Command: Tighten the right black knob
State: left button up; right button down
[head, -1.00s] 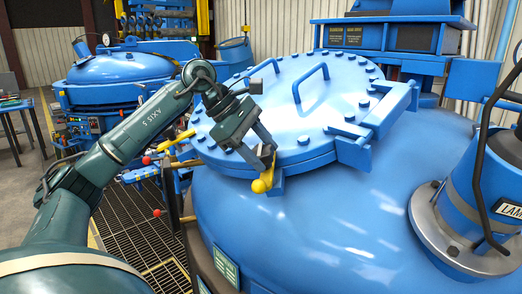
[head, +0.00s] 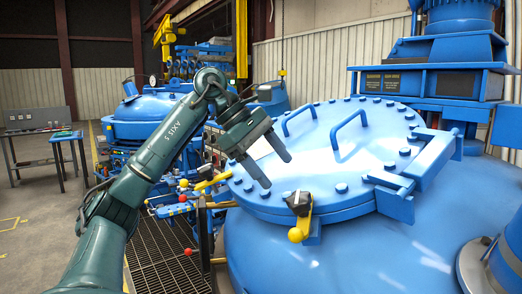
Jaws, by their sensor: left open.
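The right black knob (head: 299,201) sits on the front rim of the round blue hatch lid (head: 262,207), on a clamp with a yellow ball-ended handle (head: 297,235) hanging down. A second, left black knob (head: 206,171) with a yellow lever shows at the lid's left edge. My left gripper (head: 277,172) is open and empty, with its two fingers pointing down to the right over the lid. It is up and to the left of the right knob, apart from it. My right gripper is not in view.
Two blue lid handles (head: 349,132) and a blue hinge bracket (head: 396,195) stand up from the lid. Red-ended levers (head: 188,252) stand beside the grated walkway (head: 165,262). A table (head: 47,145) stands far left on open floor.

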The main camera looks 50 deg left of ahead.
pick_arm(q)
jog(key=v, duration=0.4)
jog(key=shift+f, duration=0.1)
dwell(0.5)
